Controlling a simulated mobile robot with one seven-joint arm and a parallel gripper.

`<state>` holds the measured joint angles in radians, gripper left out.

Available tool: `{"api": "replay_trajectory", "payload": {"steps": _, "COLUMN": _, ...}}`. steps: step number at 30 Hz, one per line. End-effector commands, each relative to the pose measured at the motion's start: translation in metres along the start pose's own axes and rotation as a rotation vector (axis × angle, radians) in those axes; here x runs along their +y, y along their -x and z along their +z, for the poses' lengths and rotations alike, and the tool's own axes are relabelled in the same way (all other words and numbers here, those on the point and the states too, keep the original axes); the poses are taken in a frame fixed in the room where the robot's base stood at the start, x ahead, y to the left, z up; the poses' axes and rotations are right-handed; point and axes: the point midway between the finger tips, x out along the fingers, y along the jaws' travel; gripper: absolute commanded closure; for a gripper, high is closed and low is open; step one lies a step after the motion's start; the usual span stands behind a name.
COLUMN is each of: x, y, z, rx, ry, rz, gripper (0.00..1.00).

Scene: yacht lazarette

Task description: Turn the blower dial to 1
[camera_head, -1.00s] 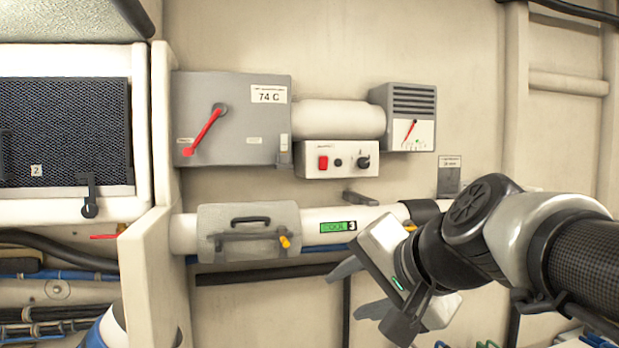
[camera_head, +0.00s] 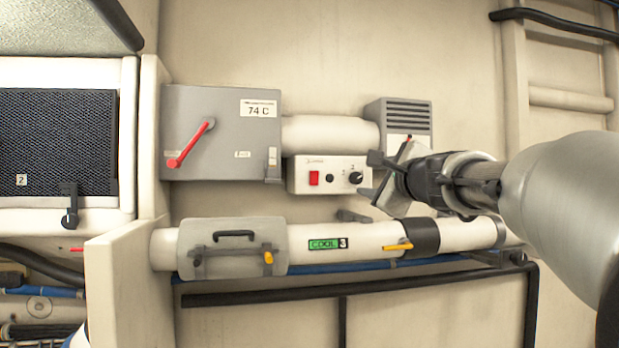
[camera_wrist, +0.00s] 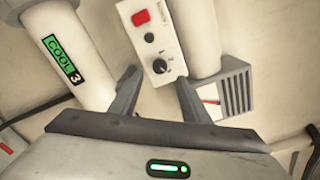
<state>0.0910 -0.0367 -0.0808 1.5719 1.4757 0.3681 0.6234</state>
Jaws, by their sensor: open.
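The blower dial is a small round black knob (camera_head: 355,178) at the right end of a white control panel (camera_head: 304,188) on the wall. The dial also shows in the wrist view (camera_wrist: 160,66), with a light pointer line and small marks around it. The panel also carries a red switch (camera_head: 314,178) and a small black button (camera_head: 330,178). My gripper (camera_head: 370,177) is just right of the panel. In the wrist view my gripper (camera_wrist: 158,92) is open and empty, its fingers spread below the dial, apart from it. The mark the pointer indicates is too small to read.
A grey box with a red lever (camera_head: 190,145) is left of the panel. A vented box (camera_head: 405,115) is partly behind my gripper. Below runs a white pipe (camera_head: 375,238) labelled COOL 3, with a yellow handle (camera_head: 398,247).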

Motion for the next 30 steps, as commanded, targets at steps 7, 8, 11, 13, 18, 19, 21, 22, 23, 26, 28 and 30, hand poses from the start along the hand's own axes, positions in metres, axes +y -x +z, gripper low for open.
{"api": "replay_trajectory", "payload": {"steps": 7, "x": 0.0, "y": -0.051, "z": 0.001, "rx": -0.001, "ry": 0.0, "rz": 0.003, "gripper": 0.57}}
{"api": "replay_trajectory", "payload": {"steps": 8, "x": 0.0, "y": -0.056, "z": 0.001, "rx": -0.001, "ry": 0.0, "rz": 0.003, "gripper": 0.57}}
{"api": "replay_trajectory", "payload": {"steps": 11, "x": -0.001, "y": -0.068, "z": 0.001, "rx": -0.001, "ry": 0.001, "rz": 0.002, "gripper": 0.57}}
{"api": "replay_trajectory", "payload": {"steps": 13, "x": 0.0, "y": -0.073, "z": 0.001, "rx": -0.001, "ry": 0.001, "rz": 0.002, "gripper": 0.57}}
{"api": "replay_trajectory", "payload": {"steps": 18, "x": 0.0, "y": -0.079, "z": 0.001, "rx": -0.001, "ry": 0.001, "rz": 0.0, "gripper": 0.57}}
{"api": "replay_trajectory", "payload": {"steps": 19, "x": 0.0, "y": -0.079, "z": 0.001, "rx": -0.001, "ry": 0.001, "rz": 0.0, "gripper": 0.57}}
{"api": "replay_trajectory", "payload": {"steps": 21, "x": 0.0, "y": -0.079, "z": 0.001, "rx": -0.001, "ry": 0.001, "rz": 0.0, "gripper": 0.57}}
{"api": "replay_trajectory", "payload": {"steps": 22, "x": 0.0, "y": -0.079, "z": 0.001, "rx": -0.001, "ry": 0.001, "rz": 0.0, "gripper": 0.57}}
{"api": "replay_trajectory", "payload": {"steps": 23, "x": 0.0, "y": -0.079, "z": 0.001, "rx": -0.001, "ry": 0.001, "rz": 0.001, "gripper": 0.57}}
{"api": "replay_trajectory", "payload": {"steps": 26, "x": 0.0, "y": -0.079, "z": 0.001, "rx": -0.001, "ry": 0.001, "rz": 0.001, "gripper": 0.66}}
{"api": "replay_trajectory", "payload": {"steps": 28, "x": 0.0, "y": -0.079, "z": 0.001, "rx": -0.001, "ry": 0.001, "rz": 0.001, "gripper": 0.78}}
{"api": "replay_trajectory", "payload": {"steps": 30, "x": 0.0, "y": -0.079, "z": 0.001, "rx": -0.001, "ry": 0.001, "rz": 0.001, "gripper": 0.89}}
